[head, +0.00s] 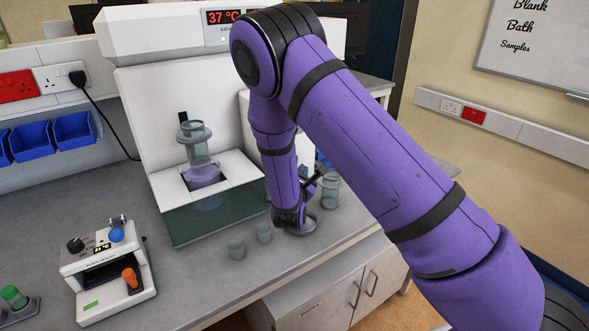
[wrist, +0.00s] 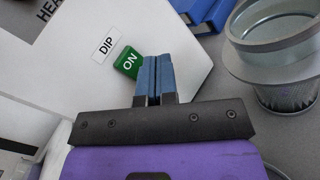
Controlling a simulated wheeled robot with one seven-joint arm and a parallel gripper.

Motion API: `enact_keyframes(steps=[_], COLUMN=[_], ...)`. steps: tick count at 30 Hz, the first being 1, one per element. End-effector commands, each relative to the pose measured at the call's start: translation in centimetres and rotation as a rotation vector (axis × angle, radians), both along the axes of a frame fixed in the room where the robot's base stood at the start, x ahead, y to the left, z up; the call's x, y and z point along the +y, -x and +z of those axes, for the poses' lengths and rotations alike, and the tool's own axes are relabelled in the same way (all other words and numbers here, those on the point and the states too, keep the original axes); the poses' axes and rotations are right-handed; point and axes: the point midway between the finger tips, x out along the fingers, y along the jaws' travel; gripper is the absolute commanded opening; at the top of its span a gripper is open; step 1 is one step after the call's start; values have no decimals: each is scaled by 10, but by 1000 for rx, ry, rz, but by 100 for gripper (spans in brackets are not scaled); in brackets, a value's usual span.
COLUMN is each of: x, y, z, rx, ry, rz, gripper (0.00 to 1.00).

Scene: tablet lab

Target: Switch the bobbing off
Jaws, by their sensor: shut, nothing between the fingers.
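The white machine (head: 140,90) stands on the bench with a red "37 °C" display. In its water bath (head: 205,215) a clear vessel (head: 197,150) sits upright in the opening. In the wrist view a green switch reading "ON" (wrist: 128,62) is on a white panel, beside a label reading "DIP" (wrist: 106,43). My gripper (wrist: 154,62) is shut and empty, its blue fingertips just right of the green switch; I cannot tell whether they touch it. In the head view my gripper (head: 312,184) is low by the machine's right side, and my arm hides the switch.
A metal-rimmed vessel (wrist: 280,45) stands close to the right of my gripper. The bench front is mostly clear.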

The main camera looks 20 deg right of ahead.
Motion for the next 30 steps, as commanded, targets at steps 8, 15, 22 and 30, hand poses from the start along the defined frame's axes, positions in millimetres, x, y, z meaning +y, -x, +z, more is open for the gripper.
enact_keyframes(steps=[8,15,22,30], x=[-7,-13,-15,-16], y=[21,39,46,46], z=[3,6,7,9], rx=[2,0,0,-2], ry=[1,0,0,-3], rz=[0,0,0,-8], gripper=[0,0,0,0])
